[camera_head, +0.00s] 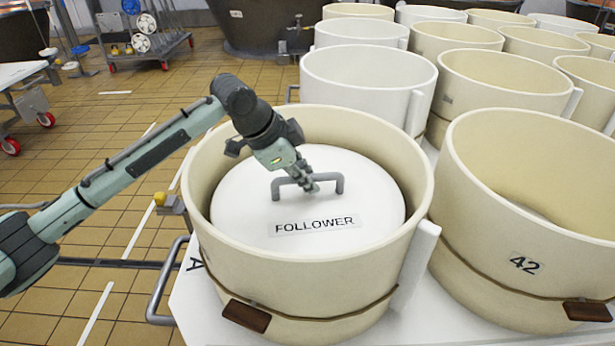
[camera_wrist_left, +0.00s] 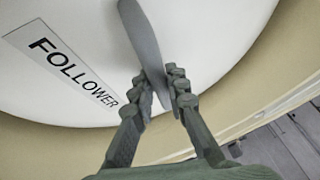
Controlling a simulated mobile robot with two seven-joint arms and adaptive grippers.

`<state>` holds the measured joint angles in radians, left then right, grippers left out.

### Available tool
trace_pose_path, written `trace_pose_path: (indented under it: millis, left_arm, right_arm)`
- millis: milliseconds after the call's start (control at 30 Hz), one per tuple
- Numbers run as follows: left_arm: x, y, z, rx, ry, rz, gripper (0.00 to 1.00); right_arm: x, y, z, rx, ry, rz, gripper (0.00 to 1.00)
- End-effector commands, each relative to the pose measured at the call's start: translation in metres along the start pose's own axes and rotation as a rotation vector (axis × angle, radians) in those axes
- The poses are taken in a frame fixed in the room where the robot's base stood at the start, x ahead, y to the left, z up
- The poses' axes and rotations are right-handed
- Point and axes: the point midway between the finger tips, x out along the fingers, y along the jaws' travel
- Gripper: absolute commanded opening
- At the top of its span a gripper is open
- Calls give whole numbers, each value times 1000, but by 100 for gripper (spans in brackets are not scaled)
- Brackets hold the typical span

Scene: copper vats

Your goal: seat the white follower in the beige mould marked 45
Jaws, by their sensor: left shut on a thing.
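The white follower (camera_head: 245,210) is a round disc with a FOLLOWER label and a grey bar handle (camera_head: 339,183). It lies inside the front beige mould (camera_head: 345,278), below the rim and roughly level. I cannot tell whether it bears on anything underneath. No number shows on this mould's visible side. My left gripper (camera_head: 309,186) is shut on the handle, reaching down from above. In the left wrist view its fingers (camera_wrist_left: 160,100) pinch the handle (camera_wrist_left: 142,40), beside the follower's label (camera_wrist_left: 62,72). My right gripper is out of view.
A beige mould marked 42 (camera_head: 480,265) stands close on the right. White moulds (camera_head: 360,78) and more beige ones crowd behind on the white table (camera_head: 190,300). A grey rail (camera_head: 163,285) borders the left side. Tiled floor lies open to the left.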

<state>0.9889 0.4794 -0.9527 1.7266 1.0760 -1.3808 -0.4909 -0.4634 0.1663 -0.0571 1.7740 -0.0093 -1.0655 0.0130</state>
Motion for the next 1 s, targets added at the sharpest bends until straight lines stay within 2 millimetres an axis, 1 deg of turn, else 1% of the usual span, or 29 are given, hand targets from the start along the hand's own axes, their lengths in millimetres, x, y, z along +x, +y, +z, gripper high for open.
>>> trace_pose_path:
  millis: [33,1000]
  left_arm:
    - [-2,-2,-2,2,6,-6,0]
    - [8,1,3,2,6,-5,0]
  right_arm:
    - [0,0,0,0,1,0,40]
    - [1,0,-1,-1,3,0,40]
